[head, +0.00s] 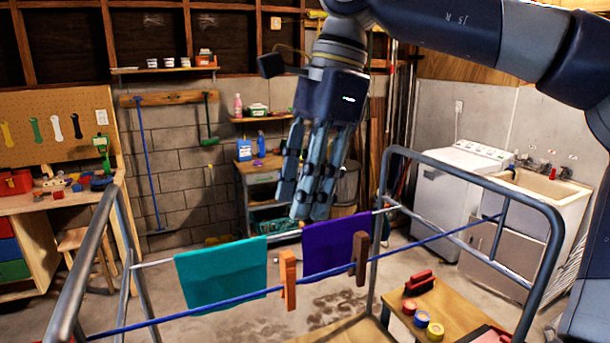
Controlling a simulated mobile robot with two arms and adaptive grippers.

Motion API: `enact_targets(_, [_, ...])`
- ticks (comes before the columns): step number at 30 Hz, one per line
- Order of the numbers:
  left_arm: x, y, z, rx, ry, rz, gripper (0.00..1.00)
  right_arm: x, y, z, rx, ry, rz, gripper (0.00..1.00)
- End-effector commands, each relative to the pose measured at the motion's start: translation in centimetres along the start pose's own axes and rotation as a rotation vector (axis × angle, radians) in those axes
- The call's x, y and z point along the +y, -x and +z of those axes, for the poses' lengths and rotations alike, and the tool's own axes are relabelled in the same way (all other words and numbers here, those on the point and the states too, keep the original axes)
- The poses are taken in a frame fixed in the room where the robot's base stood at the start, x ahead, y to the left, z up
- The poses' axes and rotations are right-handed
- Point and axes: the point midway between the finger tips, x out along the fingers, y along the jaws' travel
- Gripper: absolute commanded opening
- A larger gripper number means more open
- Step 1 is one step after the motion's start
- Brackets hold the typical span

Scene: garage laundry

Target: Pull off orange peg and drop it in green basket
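The orange peg (289,280) sits upright on the blue line (204,311) of a metal drying rack, at the right edge of a teal cloth (222,272). My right gripper (306,208) hangs above and behind the line, fingers pointing down. Its fingers look straight and apart, with nothing between them, and it is clear of the peg. My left gripper is not in view.
A brown peg (360,259) is on the same line beside a purple cloth (334,241). The rack's tubular frame (541,286) stands in front. A low wooden table (447,304) with tape rolls is at lower right. A washer (458,186) and sink (540,190) stand behind.

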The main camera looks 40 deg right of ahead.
Motion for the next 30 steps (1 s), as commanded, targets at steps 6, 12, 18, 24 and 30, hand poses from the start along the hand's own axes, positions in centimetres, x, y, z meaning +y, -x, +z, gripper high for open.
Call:
enact_targets(6, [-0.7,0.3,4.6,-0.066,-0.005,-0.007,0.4,0.1,-2.5,-0.1,-0.001,0.0,0.004,0.33])
enact_targets(12, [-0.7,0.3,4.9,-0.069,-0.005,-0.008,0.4,0.1,-4.9,-0.1,-0.001,0.0,0.005,0.33])
enact_targets(18, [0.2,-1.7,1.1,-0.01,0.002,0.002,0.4,0.0,-7.7,-0.1,-0.001,-0.001,0.002,0.33])
enact_targets(24, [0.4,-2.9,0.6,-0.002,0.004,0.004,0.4,0.0,-9.5,-0.1,-0.001,-0.002,0.001,0.33])
enact_targets(30, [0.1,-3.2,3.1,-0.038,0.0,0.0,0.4,0.0,-10.3,0.0,-0.002,-0.002,0.0,0.33])
